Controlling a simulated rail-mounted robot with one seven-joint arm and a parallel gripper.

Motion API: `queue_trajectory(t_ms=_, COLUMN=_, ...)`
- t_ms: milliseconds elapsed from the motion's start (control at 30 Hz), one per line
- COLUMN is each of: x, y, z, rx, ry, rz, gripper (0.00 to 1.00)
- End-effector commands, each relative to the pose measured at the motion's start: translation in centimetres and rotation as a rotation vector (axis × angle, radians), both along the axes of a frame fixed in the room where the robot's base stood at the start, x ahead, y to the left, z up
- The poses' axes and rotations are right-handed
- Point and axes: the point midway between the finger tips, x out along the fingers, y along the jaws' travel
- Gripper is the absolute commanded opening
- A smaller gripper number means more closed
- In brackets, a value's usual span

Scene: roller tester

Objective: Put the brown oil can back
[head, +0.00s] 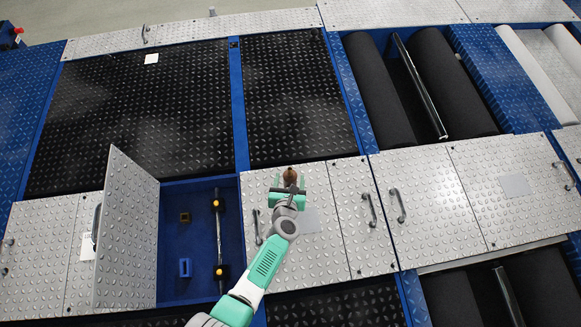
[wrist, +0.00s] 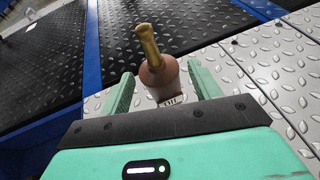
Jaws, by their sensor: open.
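The brown oil can (head: 290,176) stands on the silver tread-plate cover (head: 318,245) near its far edge. In the wrist view the brown oil can (wrist: 160,77) shows a brass-coloured spout pointing up and a label on its lower front. My gripper (head: 289,189) is open, with its green fingers (wrist: 162,95) on either side of the can. Gaps show between the fingers and the can, and I cannot tell if either touches it. An open blue compartment (head: 200,250) lies left of my gripper, with its hinged lid (head: 126,232) standing up.
Inside the compartment are a small brown square holder (head: 184,217), a blue holder (head: 185,267) and a dark bar with yellow-orange clamps (head: 218,240). Black rollers (head: 455,85) lie to the right. Black tread plates (head: 297,95) beyond the can are clear.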

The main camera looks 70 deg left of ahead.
Motion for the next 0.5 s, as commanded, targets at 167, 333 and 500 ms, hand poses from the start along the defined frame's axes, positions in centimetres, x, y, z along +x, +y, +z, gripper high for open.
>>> queue_trajectory(t_ms=167, x=-2.1, y=-4.0, z=2.6, rx=-0.001, ry=0.003, rz=-0.004, gripper=0.62)
queue_trajectory(t_ms=333, x=-3.2, y=-6.3, z=3.4, rx=0.0, ry=0.0, rz=-0.003, gripper=0.62)
queue_trajectory(t_ms=500, x=-3.7, y=-7.1, z=3.5, rx=0.0, ry=0.0, rz=0.0, gripper=0.62)
